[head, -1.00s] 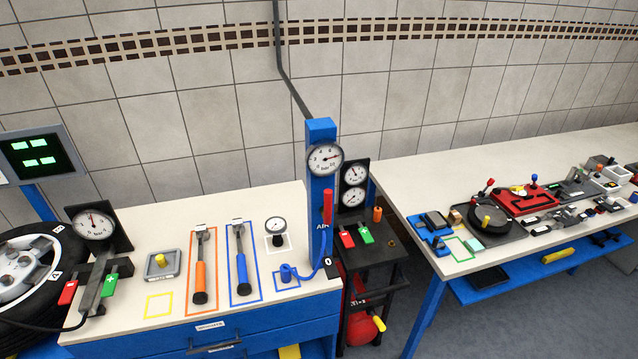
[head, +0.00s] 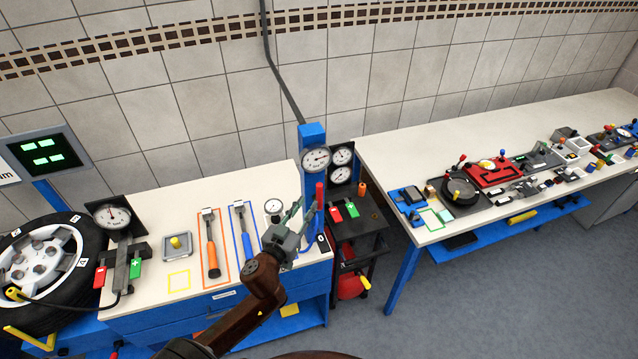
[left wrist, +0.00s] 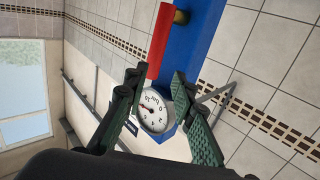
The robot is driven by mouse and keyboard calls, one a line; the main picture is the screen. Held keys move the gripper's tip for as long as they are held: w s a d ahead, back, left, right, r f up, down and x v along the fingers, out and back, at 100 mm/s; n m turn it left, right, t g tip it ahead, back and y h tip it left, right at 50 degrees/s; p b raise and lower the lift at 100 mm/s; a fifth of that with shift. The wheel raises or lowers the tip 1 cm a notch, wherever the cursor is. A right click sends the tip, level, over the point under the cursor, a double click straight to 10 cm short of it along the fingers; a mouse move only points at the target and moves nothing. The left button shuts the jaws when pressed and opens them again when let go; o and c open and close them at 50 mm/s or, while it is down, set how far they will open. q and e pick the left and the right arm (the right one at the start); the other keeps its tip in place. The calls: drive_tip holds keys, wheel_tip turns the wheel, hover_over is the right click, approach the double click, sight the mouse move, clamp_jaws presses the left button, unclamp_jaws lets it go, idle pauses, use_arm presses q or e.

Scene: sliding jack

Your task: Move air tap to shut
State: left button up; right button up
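The air tap's red lever (head: 320,192) stands on the front of the blue air column (head: 312,134), below a round gauge (head: 316,159). In the head view my left gripper (head: 301,211) is in front of the column's lower part and hides some of it. In the left wrist view the red lever (left wrist: 160,42) lies along the blue column (left wrist: 207,28), beside a brass fitting (left wrist: 181,17). My left gripper (left wrist: 157,76) is open and empty there, its fingers apart, with the lever just beyond the fingertips. My right gripper is out of view.
An orange-handled tool (head: 211,245) and a blue-handled tool (head: 244,236) lie on the bench left of the gripper. A black trolley (head: 352,224) stands right of the column. A tyre (head: 50,268) is at the far left. A second bench (head: 400,160) runs to the right.

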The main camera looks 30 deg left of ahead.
sight(318, 190)
use_arm(q)
drive_tip(key=shift+w+d+r+h, duration=0.3)
drive_tip(key=shift+w+d+r, duration=0.05)
drive_tip(key=shift+w+r, duration=0.4)
drive_tip(key=w, duration=0.1)
drive_tip(key=w+p, duration=0.1)
drive_tip(key=w, duration=0.3)
drive_tip(key=shift+w+a+f, duration=0.1)
drive_tip(key=shift+w+a, duration=0.05)
drive_tip(key=shift+a, duration=0.1)
drive_tip(key=shift+w+p, duration=0.35)
drive_tip(key=shift+w, duration=0.35)
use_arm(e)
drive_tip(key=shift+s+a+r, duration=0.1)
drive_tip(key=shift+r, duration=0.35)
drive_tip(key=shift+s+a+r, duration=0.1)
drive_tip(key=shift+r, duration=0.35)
use_arm(q)
drive_tip(key=shift+c, duration=0.3)
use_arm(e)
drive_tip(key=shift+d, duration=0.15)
use_arm(q)
clamp_jaws()
